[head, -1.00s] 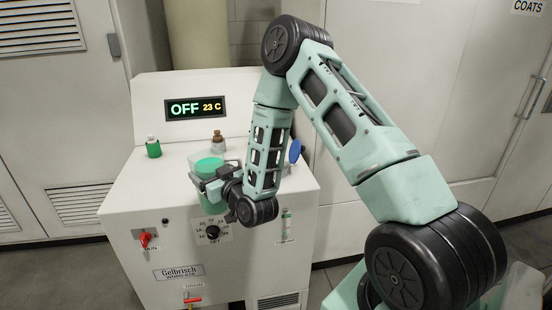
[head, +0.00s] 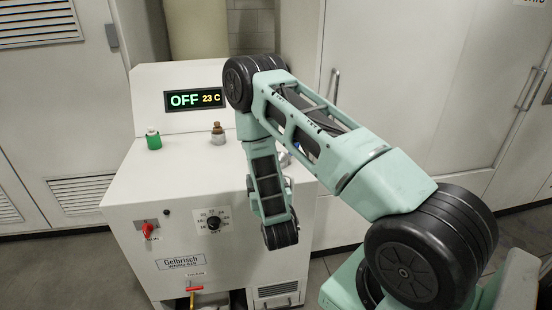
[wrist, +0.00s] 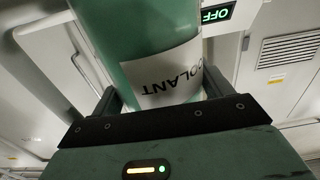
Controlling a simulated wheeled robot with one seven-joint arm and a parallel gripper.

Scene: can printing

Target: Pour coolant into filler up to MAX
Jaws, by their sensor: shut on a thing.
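The coolant container (wrist: 150,45) is green with a white label, on which upside-down letters read "OLANT". It fills the wrist view between the two fingers of my gripper (wrist: 160,97), which is shut on it. In the head view my arm hides the container and most of the gripper, at the right front of the white machine (head: 130,190). A small bit of blue (head: 297,147), probably the filler cap, shows behind my arm. The filler opening, any MAX mark and the liquid level are hidden.
The display (head: 195,100) reads OFF 23 C. A red switch (head: 148,230), a black dial (head: 213,223) and a red drain handle (head: 188,290) are on its front.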

